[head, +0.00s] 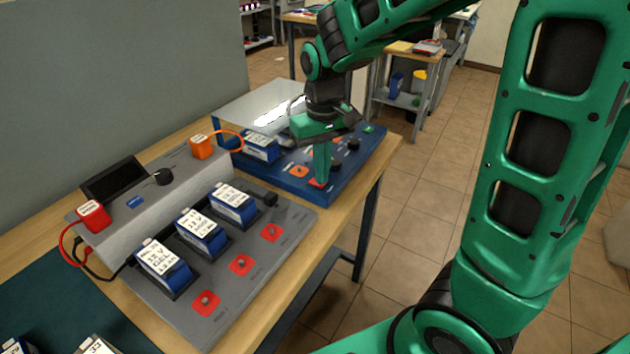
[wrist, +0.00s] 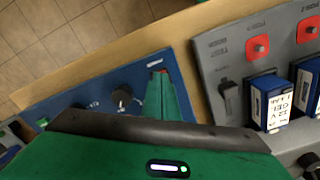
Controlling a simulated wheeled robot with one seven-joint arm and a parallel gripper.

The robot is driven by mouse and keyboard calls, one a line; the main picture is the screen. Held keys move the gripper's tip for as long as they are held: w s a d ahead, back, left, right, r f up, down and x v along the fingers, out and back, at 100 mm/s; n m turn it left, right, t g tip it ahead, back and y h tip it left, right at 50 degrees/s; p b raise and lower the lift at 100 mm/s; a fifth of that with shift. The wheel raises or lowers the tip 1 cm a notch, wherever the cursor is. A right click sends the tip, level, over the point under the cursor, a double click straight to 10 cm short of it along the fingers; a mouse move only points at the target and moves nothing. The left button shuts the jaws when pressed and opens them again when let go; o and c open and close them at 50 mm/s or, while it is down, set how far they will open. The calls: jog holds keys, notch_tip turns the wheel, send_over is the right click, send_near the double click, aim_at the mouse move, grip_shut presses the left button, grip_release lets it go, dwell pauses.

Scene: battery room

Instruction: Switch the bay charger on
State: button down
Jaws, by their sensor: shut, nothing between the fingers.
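A blue charger unit (head: 285,178) stands at the far end of the bench, with a battery (head: 262,147) in it and a clear cover raised behind. Its sloped panel has an orange square (head: 299,171), dark knobs (head: 352,144) and a small green spot (head: 369,129). My gripper (head: 321,183) is shut and empty, pointing down at the panel's near right edge. A red part shows at its fingertips; they cover most of it, and I cannot tell whether they touch. In the wrist view the fingers (wrist: 158,85) reach over the blue panel near a black knob (wrist: 122,98).
A grey box (head: 150,195) with red and orange clamps stands behind. The floor to the right is open.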

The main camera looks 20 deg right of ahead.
jog(key=shift+f, duration=0.25)
notch_tip(320, 180, up, 7)
dwell(1.1)
dwell(0.3)
jog(key=s+d+f+m, duration=0.1)
jog(key=s+d+m, duration=0.2)
jog(key=s+d, duration=0.5)
jog(key=s+d+f+m, duration=0.2)
jog(key=s+d+m, duration=0.2)
jog(key=s+d, duration=0.5)
jog(key=s, duration=0.6)
jog(key=shift+s+m, duration=0.15)
jog(key=shift+m, duration=0.15)
jog(key=shift+f, duration=0.1)
